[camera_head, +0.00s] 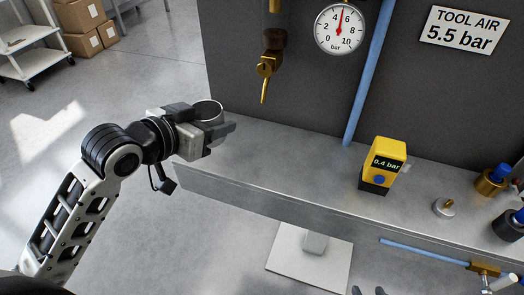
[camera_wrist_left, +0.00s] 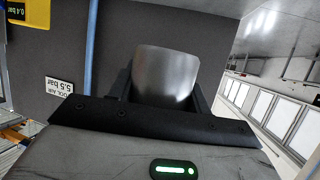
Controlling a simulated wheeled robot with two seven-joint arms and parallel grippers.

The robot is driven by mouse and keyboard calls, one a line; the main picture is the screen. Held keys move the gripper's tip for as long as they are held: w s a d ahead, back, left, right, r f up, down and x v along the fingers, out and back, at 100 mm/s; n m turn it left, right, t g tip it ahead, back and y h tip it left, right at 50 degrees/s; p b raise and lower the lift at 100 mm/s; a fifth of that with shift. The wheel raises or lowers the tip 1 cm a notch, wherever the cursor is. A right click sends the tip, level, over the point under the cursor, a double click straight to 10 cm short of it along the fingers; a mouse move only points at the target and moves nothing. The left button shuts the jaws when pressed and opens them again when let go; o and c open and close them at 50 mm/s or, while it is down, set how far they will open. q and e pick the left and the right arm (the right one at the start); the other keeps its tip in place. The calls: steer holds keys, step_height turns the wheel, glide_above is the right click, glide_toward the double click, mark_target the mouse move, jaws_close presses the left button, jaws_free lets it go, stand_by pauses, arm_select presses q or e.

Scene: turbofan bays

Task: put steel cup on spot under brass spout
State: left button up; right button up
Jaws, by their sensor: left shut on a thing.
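The steel cup (camera_head: 208,109) is between the jaws of my left gripper (camera_head: 222,128), which is shut on it at the left end of the bench. The cup also shows in the left wrist view (camera_wrist_left: 166,75), between the dark fingers. The brass spout (camera_head: 264,82) hangs from the dark panel, to the right of the cup and higher in the picture. I cannot make out a marked spot on the bench below the spout. Two dark tips, which look like my right gripper (camera_head: 368,291), show apart at the bottom edge with nothing visible between them.
The metal bench (camera_head: 290,160) is clear between the cup and the yellow 0.4 bar gauge (camera_head: 382,160). A blue pipe (camera_head: 366,75) comes down to the bench behind. Several fittings (camera_head: 490,182) stand at the right. A pressure dial (camera_head: 340,28) is above.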

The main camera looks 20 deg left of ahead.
arm_select(q)
steer(key=w+d+f, duration=0.3)
steer(key=w+d, duration=0.2)
steer(key=w, duration=0.2)
glide_above(265, 149)
steer(key=f, duration=0.6)
steer(key=shift+s+a, duration=0.1)
steer(key=shift+s, duration=0.2)
steer(key=shift+w+f, duration=0.2)
steer(key=shift+f, duration=1.6)
steer(key=shift+f, duration=0.1)
steer(key=o, duration=1)
steer(key=shift+c, duration=0.2)
